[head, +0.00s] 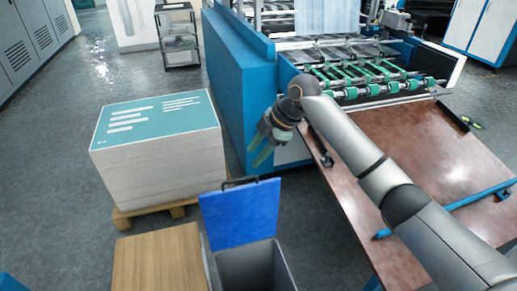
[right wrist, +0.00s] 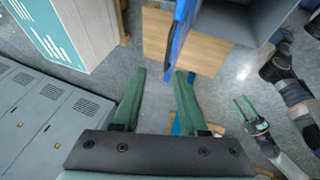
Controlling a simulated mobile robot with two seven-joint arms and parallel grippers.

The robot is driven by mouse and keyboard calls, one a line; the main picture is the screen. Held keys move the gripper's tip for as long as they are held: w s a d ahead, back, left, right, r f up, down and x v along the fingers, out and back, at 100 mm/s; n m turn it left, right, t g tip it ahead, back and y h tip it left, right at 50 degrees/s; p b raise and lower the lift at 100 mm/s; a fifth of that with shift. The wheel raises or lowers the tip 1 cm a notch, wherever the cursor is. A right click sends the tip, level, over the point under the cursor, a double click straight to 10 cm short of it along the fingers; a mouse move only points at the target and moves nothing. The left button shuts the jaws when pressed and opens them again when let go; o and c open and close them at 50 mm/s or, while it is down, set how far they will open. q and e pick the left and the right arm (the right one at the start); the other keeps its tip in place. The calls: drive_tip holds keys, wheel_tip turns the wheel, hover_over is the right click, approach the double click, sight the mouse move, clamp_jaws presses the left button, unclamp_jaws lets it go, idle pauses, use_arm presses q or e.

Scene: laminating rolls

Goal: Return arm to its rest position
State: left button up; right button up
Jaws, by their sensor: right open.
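My right arm reaches across the head view from the lower right. Its gripper (head: 262,150) hangs over the floor, between the white stack with a teal top and the wood-brown table, above and behind the bin. In the right wrist view its two green fingers (right wrist: 160,73) are apart with nothing between them. My left gripper (right wrist: 243,104) shows small at the right of that view, its green fingers apart and empty. The left arm does not show in the head view.
A grey bin (head: 254,270) with its blue lid (head: 240,213) raised stands below the gripper. The stack (head: 160,160) sits on a pallet at left, a wooden box (head: 158,260) before it. The blue machine (head: 235,80) and table (head: 410,160) are close. Grey floor is free at left.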

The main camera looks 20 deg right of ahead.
drive_tip(key=shift+s+d+r, duration=0.15)
drive_tip(key=shift+d+r, duration=0.05)
drive_tip(key=shift+r, duration=0.4)
drive_tip(key=s+a+f+m+h, duration=0.1)
drive_tip(key=s+a+f+m, duration=0.15)
drive_tip(key=s+f, duration=0.55)
drive_tip(key=s+a+f+m, duration=0.1)
drive_tip(key=s+f+m, duration=0.3)
drive_tip(key=s+f, duration=0.45)
drive_tip(key=s+d+f+m+h, duration=0.1)
drive_tip(key=s+d+m+h, duration=0.1)
drive_tip(key=s+d+m, duration=0.5)
drive_tip(key=s+d+f+m+h, duration=0.2)
drive_tip(key=s+m, duration=0.2)
drive_tip(key=s, duration=0.8)
drive_tip(key=w+a+f+t+y+p, duration=0.1)
drive_tip(key=w+a+f+t, duration=0.3)
drive_tip(key=f, duration=0.5)
drive_tip(key=shift+w+t+y+p, duration=0.25)
drive_tip(key=shift+t+y+p, duration=0.05)
drive_tip(key=shift+t+y, duration=0.55)
